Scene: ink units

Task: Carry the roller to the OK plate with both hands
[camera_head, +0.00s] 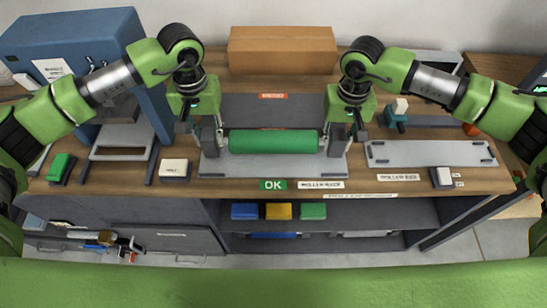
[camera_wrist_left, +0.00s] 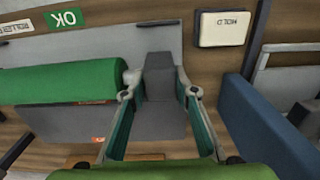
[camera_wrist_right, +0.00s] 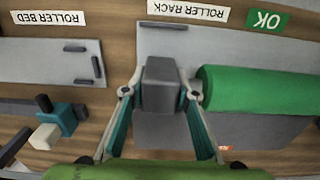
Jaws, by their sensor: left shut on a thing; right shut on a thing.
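The roller (camera_head: 273,141) is a green cylinder with grey end blocks, lying level across the middle of the bench. My left gripper (camera_head: 211,143) is shut on its left grey end block (camera_wrist_left: 158,82). My right gripper (camera_head: 338,140) is shut on its right grey end block (camera_wrist_right: 160,85). The light grey plate (camera_head: 273,169) lies under and in front of the roller, with a green OK label (camera_head: 273,184) at its front edge. I cannot tell whether the roller touches the plate. The OK label also shows in the right wrist view (camera_wrist_right: 267,19).
A ROLLER RACK label (camera_head: 320,184) sits beside the OK label. The roller bed plate (camera_head: 430,153) with small pegs lies empty to the right. A blue machine (camera_head: 75,50) stands at left, a cardboard box (camera_head: 282,50) behind. A beige block (camera_head: 174,168) sits left of the plate.

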